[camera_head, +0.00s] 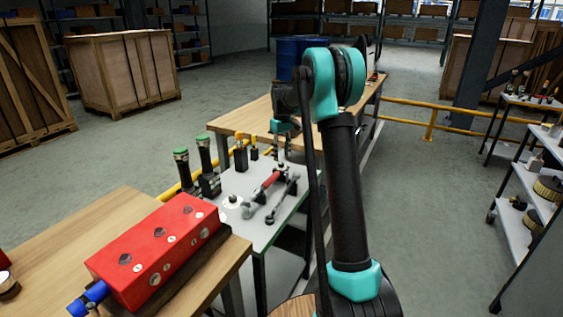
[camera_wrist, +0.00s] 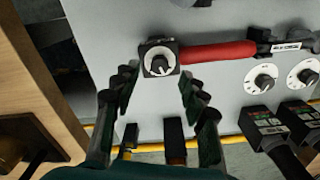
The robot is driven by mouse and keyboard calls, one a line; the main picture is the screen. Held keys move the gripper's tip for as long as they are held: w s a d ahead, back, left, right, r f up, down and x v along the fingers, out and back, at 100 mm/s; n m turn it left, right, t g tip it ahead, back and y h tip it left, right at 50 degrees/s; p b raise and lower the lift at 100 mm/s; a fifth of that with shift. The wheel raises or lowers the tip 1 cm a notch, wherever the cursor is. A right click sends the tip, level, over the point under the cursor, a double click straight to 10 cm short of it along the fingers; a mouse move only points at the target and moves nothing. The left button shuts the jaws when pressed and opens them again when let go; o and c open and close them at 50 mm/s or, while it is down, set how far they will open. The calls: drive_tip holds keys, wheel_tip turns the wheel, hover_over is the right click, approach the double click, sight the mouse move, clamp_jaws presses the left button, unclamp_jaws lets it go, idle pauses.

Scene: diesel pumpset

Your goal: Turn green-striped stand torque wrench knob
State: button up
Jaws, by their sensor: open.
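In the wrist view a torque wrench with a red handle (camera_wrist: 215,52) lies on a grey tabletop. At its left end is a dark square head carrying a round knob (camera_wrist: 158,64) with a pale pointer. I cannot make out a green stripe beside it. The wrench also shows in the head view (camera_head: 264,187). My gripper (camera_wrist: 160,90) is open and empty. Its fingers are on either side below the knob in the picture, apart from it. In the head view my gripper (camera_head: 284,140) is above the table's far end, partly hidden by my arm.
Two white dials (camera_wrist: 262,82) (camera_wrist: 303,75) are on the tabletop, near black stands with green markings (camera_wrist: 268,127). Green-capped tools (camera_head: 181,165), yellow-topped tools (camera_head: 240,152) and a second wrench (camera_head: 284,197) are close by. A red block (camera_head: 150,250) sits on the near wooden table.

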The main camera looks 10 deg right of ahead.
sight(281, 163)
drive_tip(key=shift+f, duration=1.95)
drive_tip(key=shift+c, duration=0.2)
clamp_jaws()
